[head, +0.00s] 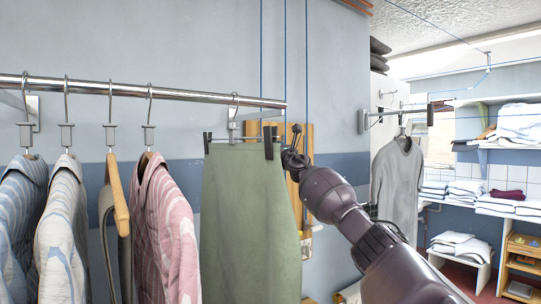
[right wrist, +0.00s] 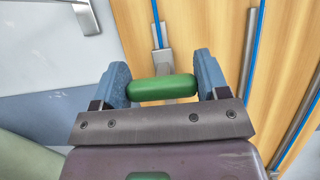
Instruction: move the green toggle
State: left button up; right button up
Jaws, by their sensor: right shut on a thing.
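The green toggle (right wrist: 162,88) is a short, rounded bar in front of a wooden board with blue cords. In the right wrist view it spans the gap between the two blue-grey fingers of my right gripper (right wrist: 163,74), which is shut on its ends. A grey metal fitting (right wrist: 162,60) with a blue cord shows just behind the toggle. My left gripper is not in view.
The wooden board (head: 308,142) is on the wall behind. Shelves with folded linen stand far right.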

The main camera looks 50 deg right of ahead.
jog(key=shift+r+p, duration=0.3)
jog(key=shift+r, duration=0.55)
jog(key=shift+s, duration=0.1)
jog(key=shift+r, duration=0.15)
jog(key=o, duration=1.3)
jog(key=shift+f, duration=0.2)
